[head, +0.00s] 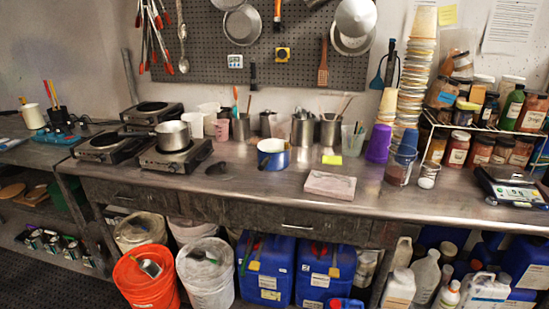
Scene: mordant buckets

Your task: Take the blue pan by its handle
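A small blue pan (280,160) with a whitish rim and pale inside stands upright on the metal worktop (240,185), near the middle of the head view. Neither of my grippers is in view, and nothing is touching the pan.
A steel pot (173,136) sits on a hot plate (176,157) to the left. Cups and steel beakers (303,129) stand behind the pan. A pinkish slab (330,185) lies to its right. The worktop in front of the pan is clear.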

